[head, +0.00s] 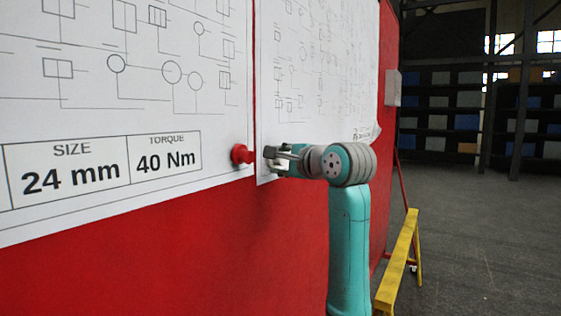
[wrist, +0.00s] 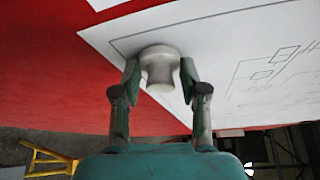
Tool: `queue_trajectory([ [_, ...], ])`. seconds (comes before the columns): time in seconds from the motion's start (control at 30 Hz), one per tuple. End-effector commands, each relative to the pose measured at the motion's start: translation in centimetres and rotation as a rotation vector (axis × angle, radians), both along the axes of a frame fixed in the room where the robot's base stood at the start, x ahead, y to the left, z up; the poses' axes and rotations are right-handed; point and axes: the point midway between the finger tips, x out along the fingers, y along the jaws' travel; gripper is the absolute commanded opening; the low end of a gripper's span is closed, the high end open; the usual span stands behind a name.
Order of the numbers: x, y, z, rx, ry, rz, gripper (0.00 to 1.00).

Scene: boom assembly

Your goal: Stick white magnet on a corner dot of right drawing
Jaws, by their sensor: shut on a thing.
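The white magnet (wrist: 159,70) is between the fingers of my gripper (wrist: 160,76) in the wrist view. Its wide end is at or very near the corner of the right drawing (wrist: 205,40); I cannot tell if it touches. The corner dot is not visible, and the magnet may hide it. In the head view my gripper (head: 270,160) is at the lower left corner of the right drawing (head: 320,70). The gripper is shut on the magnet, which is mostly hidden there.
A red magnet (head: 242,154) sits at the lower right corner of the left drawing (head: 60,110), close left of my gripper. Both drawings are on a red board (head: 150,260). A yellow trestle (head: 398,265) stands on the floor at right.

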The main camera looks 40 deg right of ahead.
Motion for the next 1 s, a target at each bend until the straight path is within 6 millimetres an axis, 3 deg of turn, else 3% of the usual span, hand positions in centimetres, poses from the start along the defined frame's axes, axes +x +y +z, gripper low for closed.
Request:
queue_trajectory([
  [0.33, 0.0, 0.0, 0.0, 0.0, 0.0, 0.001, 0.11],
  [0.37, 0.0, 0.0, 0.0, 0.0, 0.0, 0.0, 0.48],
  [0.47, 0.0, 0.0, 0.0, 0.0, 0.0, 0.0, 0.72],
  [0.83, -0.3, 0.0, 0.0, 0.0, 0.0, 0.0, 0.72],
  [1.0, -2.2, 0.2, 0.3, -0.001, -0.002, 0.0, 0.72],
])
